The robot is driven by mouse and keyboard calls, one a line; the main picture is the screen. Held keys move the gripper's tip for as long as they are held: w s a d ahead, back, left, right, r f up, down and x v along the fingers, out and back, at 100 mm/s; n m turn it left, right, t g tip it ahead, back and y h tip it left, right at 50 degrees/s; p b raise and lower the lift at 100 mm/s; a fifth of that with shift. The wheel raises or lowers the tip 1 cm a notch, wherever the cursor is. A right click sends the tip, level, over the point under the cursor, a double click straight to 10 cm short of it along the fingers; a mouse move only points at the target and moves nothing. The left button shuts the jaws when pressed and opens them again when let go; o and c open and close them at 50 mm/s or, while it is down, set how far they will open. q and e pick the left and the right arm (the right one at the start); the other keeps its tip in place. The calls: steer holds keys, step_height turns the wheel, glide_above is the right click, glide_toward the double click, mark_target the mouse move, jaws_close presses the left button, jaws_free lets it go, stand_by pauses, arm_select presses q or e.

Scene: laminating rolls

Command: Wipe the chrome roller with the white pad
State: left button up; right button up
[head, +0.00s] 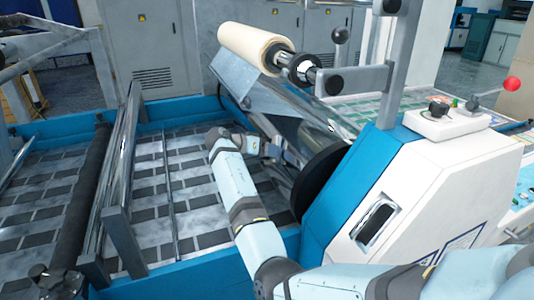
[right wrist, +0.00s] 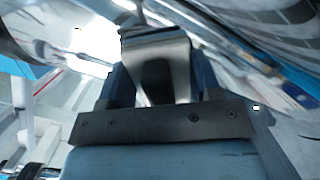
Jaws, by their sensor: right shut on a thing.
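My right arm reaches in from the lower right of the head view, and my right gripper (head: 278,152) is at the laminator, close beside the shiny chrome roller (head: 318,132). In the right wrist view, the two dark fingers of my right gripper (right wrist: 160,88) are shut on a grey, block-like thing (right wrist: 160,65), which I take to be the pad or its holder; no white face of it shows clearly. A curved, mirror-like surface, likely the chrome roller (right wrist: 40,35), fills the upper left there. I cannot tell whether the held thing touches it. My left gripper is not in view.
A cream roll (head: 252,45) sits on a shaft above the roller, with a sheet of film (head: 262,98) below it. A black disc (head: 318,180) and the blue-and-white machine housing (head: 385,195) stand close on the right. A dark roller (head: 82,200) lies at left.

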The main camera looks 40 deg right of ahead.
mark_target(280, 161)
steer(key=shift+s+a+r+p, duration=0.1)
steer(key=shift+s+a+p, duration=0.1)
steer(key=shift+s+p, duration=0.45)
steer(key=shift+s+a+r+p, duration=0.1)
steer(key=shift+s+a+p, duration=0.1)
steer(key=shift+s+p, duration=0.45)
steer(key=shift+s+a, duration=0.15)
steer(key=shift+s, duration=0.45)
steer(key=shift+f, duration=0.15)
steer(key=shift+f, duration=0.1)
steer(key=w+b, duration=0.1)
steer(key=w+d+b, duration=0.1)
steer(key=shift+w+f, duration=0.1)
steer(key=shift+w, duration=0.3)
steer(key=shift+w+d, duration=0.15)
steer(key=shift+w, duration=0.3)
steer(key=shift+r, duration=0.2)
